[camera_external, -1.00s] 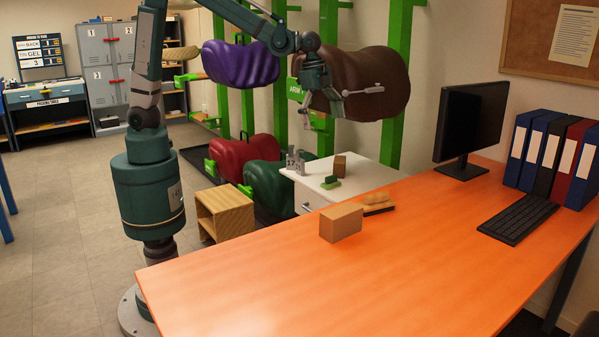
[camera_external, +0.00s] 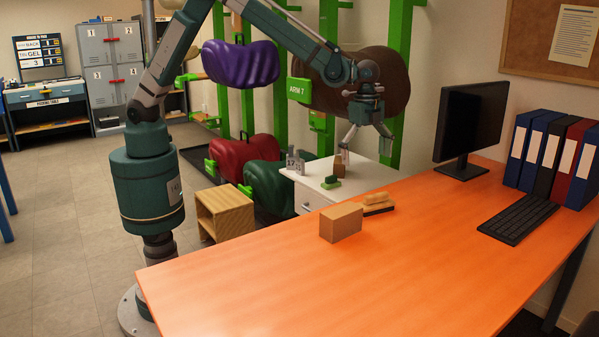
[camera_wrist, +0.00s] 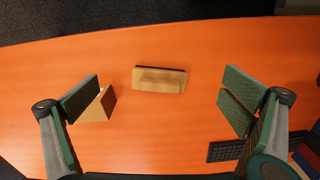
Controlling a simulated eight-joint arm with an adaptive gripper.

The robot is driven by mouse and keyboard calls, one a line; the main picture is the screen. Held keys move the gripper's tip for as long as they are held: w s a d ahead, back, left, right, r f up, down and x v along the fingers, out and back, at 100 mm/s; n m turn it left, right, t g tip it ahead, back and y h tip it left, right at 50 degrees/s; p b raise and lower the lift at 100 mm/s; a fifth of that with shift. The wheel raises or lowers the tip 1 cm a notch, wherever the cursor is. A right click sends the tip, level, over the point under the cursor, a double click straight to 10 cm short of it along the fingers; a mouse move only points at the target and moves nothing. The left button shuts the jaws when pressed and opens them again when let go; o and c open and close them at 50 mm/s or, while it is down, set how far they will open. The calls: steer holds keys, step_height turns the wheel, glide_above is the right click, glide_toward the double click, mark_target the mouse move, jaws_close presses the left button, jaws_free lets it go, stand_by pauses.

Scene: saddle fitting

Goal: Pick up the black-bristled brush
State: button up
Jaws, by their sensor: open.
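A tan wooden brush (camera_external: 377,201) lies on the orange desk near its back edge. In the wrist view the brush (camera_wrist: 160,80) lies crosswise, with a thin dark strip along its far side that looks like black bristles; the rest of the bristles are hidden under the wood. My gripper (camera_external: 367,144) points down above the desk's back edge, clear of the brush. In the wrist view my gripper (camera_wrist: 162,98) is wide open and empty, its fingers to either side of the brush and the brush slightly ahead of centre.
A cardboard-coloured box (camera_external: 341,222) stands on the desk beside the brush, partly behind my left finger in the wrist view. A white cabinet (camera_external: 360,178) behind holds a green brush-like item (camera_external: 331,182) and a small brown block. A monitor (camera_external: 470,125) and keyboard (camera_external: 517,218) stand right.

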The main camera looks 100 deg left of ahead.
steer(key=m, duration=0.1)
glide_above(377, 194)
steer(key=shift+g, duration=0.3)
steer(key=f, duration=0.5)
steer(key=shift+s+a+p, duration=0.15)
steer(key=shift+s+p, duration=0.15)
steer(key=shift+p, duration=0.05)
steer(key=shift+f, duration=1.3)
steer(key=shift+w+f+b, duration=0.15)
steer(key=shift+f+b, duration=0.25)
steer(key=shift+f, duration=0.9)
steer(key=shift+w+f+b, duration=0.15)
steer(key=shift+f+b, duration=0.25)
steer(key=shift+f, duration=0.9)
steer(key=shift+c, duration=0.5)
steer(key=c, duration=1.1)
steer(key=shift+c, duration=0.2)
